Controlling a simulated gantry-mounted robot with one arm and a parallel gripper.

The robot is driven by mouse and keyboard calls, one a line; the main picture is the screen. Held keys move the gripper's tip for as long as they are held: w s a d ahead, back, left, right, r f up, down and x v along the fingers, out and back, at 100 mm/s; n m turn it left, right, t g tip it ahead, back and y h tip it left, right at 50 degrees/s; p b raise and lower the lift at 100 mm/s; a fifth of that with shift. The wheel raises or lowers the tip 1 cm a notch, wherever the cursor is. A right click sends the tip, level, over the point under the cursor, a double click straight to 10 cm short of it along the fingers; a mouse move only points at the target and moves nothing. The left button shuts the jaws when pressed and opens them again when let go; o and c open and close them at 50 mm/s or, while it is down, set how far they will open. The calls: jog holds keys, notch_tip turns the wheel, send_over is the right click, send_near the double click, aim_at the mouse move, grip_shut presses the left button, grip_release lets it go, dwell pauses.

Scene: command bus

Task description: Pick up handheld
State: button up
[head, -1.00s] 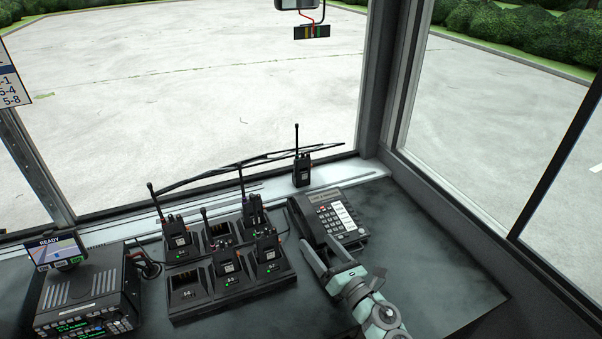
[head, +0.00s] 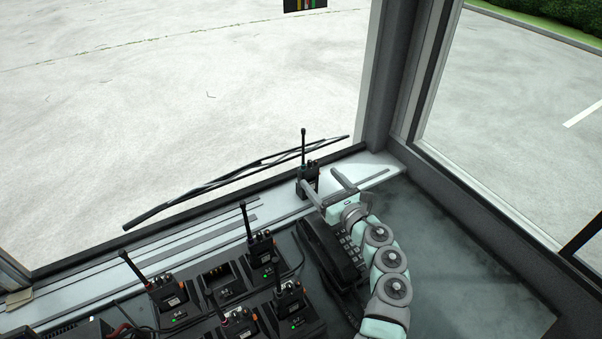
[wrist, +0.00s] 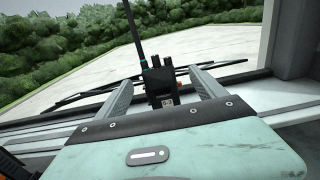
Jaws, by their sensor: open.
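The black handheld radio (head: 307,178) with a tall antenna stands upright on the light window ledge. My gripper (head: 325,180) is open just in front of it, over the ledge. In the head view one finger reaches close to the radio's front and the other is to its right. In the wrist view the handheld (wrist: 161,85) shows between and beyond the two finger tips of my gripper (wrist: 158,85). Nothing is held. I cannot tell whether a finger touches the radio.
A desk phone (head: 330,255) sits below my arm, partly hidden by it. A multi-bay charger (head: 225,290) with several radios is at the lower left. A wiper (head: 235,182) lies across the window. The desk to the right (head: 470,270) is clear.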

aim_at(312, 170)
jog(key=shift+x, duration=2.25)
jog(key=shift+b+x, duration=0.45)
jog(key=shift+x, duration=2.15)
jog(key=shift+s+a, duration=0.1)
grip_shut()
